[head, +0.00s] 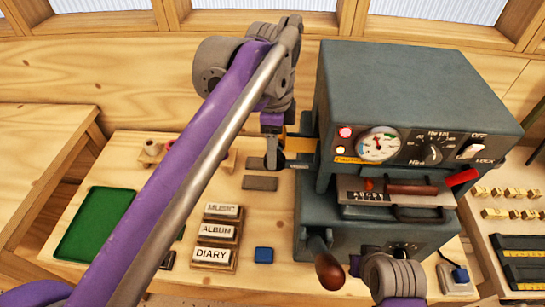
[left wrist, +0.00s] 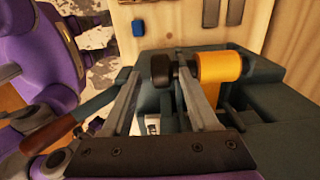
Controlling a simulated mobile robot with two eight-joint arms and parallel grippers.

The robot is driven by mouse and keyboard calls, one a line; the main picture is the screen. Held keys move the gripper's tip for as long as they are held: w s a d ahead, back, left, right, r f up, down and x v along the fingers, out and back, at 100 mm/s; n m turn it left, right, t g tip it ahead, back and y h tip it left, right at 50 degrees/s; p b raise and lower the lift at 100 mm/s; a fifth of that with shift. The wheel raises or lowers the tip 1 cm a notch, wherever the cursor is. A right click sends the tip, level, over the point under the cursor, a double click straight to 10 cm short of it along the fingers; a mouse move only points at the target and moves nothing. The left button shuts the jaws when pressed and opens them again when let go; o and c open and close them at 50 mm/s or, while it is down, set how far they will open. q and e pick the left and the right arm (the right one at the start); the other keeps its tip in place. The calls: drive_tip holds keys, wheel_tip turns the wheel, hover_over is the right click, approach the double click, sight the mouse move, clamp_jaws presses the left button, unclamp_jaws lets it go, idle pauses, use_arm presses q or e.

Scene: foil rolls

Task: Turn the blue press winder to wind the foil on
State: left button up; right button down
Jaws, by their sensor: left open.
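The press (head: 420,80) is a dark blue-grey machine with a dial and switches on its front. A gold foil roll (left wrist: 218,68) sits at its side, and a bit of the gold (head: 300,144) shows in the head view. A black round knob (left wrist: 160,70), which looks like the winder, is beside the roll. My left gripper (head: 272,160) is at the press's left side, pointing down. In the left wrist view its open fingers (left wrist: 159,64) stand on either side of the knob; I cannot tell whether they touch it. My right gripper's fingers are not visible.
A brown-handled crank (head: 328,270) sticks out at the press's lower left. Stacked label blocks (head: 215,238), a small blue block (head: 264,254) and a green tray (head: 95,225) are on the bench. Brass type pieces (head: 510,192) are at the right. My left arm crosses above the bench.

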use_arm(q)
drive_tip(key=shift+f, duration=1.6)
drive_tip(key=shift+c, duration=0.2)
clamp_jaws()
